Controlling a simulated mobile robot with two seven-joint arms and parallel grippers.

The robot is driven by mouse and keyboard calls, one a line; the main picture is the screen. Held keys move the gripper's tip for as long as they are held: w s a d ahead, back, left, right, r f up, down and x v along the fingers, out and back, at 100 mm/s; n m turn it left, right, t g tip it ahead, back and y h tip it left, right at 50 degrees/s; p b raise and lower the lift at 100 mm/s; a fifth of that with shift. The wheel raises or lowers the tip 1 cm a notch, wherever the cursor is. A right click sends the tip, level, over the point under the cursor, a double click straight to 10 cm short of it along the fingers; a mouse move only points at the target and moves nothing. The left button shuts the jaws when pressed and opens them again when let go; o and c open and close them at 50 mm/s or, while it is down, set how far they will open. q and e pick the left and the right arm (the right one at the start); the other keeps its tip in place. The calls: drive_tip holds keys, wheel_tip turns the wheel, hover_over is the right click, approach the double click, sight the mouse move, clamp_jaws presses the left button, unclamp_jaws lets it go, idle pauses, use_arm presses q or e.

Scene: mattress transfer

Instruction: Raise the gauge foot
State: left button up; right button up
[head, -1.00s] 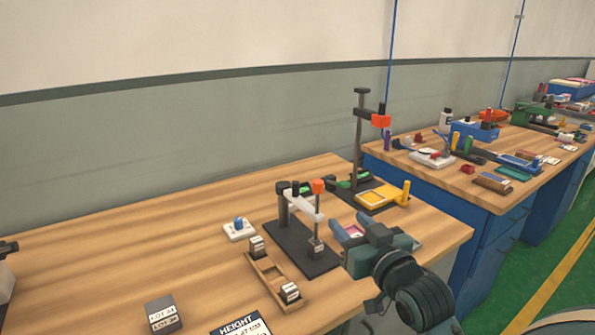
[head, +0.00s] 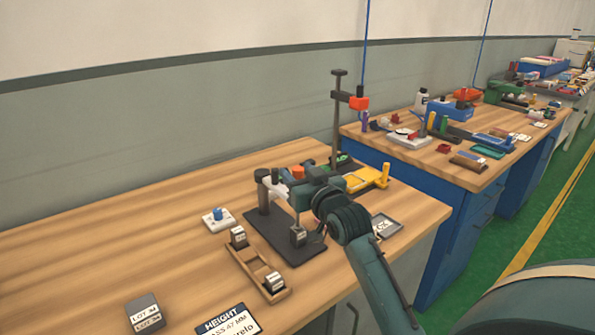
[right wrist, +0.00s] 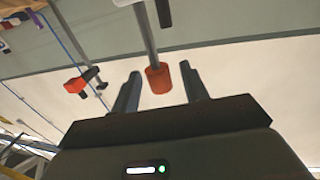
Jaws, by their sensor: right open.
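The height gauge stands on a dark base plate (head: 262,232), with an upright post and a pale arm (head: 278,192). Its orange knob (head: 297,172) shows partly behind my right gripper (head: 300,183). The right wrist view shows the orange knob (right wrist: 158,78) on a grey rod, between the two open fingers (right wrist: 161,88), with gaps at both sides. A small labelled block (head: 298,236) sits on the base plate under the arm. The gauge foot is hidden or too small to make out. My left gripper is out of view.
A wooden tray (head: 246,264) with labelled blocks lies left of the gauge. A tall dark stand with an orange piece (head: 358,103) and a yellow fixture (head: 368,178) are close behind. A dark labelled tray (head: 386,226) lies right. The table's left part is mostly clear.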

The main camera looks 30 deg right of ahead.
drive_tip(key=shift+w, duration=0.45)
clamp_jaws()
idle(0.4)
